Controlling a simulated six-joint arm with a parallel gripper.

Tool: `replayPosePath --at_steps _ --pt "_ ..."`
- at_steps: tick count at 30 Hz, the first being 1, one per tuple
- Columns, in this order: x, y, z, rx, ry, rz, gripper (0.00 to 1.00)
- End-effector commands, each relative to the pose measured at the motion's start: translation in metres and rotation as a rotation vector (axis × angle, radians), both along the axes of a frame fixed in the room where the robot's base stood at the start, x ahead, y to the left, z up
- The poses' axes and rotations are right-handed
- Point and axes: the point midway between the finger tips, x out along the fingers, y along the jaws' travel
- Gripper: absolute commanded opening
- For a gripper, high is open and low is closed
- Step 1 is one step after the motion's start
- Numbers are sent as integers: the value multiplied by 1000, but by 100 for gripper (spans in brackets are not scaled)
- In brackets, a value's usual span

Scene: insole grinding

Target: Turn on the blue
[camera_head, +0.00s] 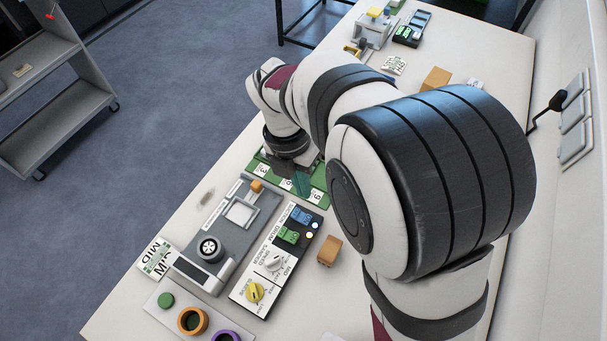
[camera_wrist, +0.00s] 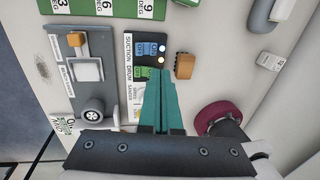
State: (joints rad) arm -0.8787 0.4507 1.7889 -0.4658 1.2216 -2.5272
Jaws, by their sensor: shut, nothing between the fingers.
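The control panel (camera_head: 262,277) lies on the table, labelled suction, drum and sander. Its blue switch (camera_head: 301,216) is at the far end, with a green switch (camera_head: 289,236) beside it. The blue switch also shows in the wrist view (camera_wrist: 148,48), just beyond my fingertips. Two small round lamps sit along the panel's edge, one whitish (camera_wrist: 162,46) and one yellowish (camera_wrist: 161,60). My gripper (camera_wrist: 161,72) has teal fingers that are shut and empty. In the head view, my gripper (camera_head: 302,184) is above the green board, past the panel's far end; I cannot tell its exact height.
A grey machine (camera_head: 215,250) with a wheel stands left of the panel, and an orange-brown block (camera_head: 329,250) lies to its right. A green board (camera_head: 318,183) with numbered labels lies beyond. A tray of rings (camera_head: 158,306) is at the near left.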

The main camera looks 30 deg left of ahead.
Motion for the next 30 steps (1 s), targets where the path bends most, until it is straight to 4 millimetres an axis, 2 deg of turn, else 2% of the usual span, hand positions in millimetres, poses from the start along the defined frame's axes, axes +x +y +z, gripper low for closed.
replayPosePath --at_steps 3,7,23,26,29,30 --pt "0 -1 20 2 -2 -1 0" --pt "0 -2 31 0 0 -1 0" --pt "0 -6 35 2 -2 -30 0" --pt "3 -37 49 22 -30 -336 0" --pt "-4 -101 72 49 -77 -1006 0" --pt "-13 -127 79 52 -93 -1321 0"
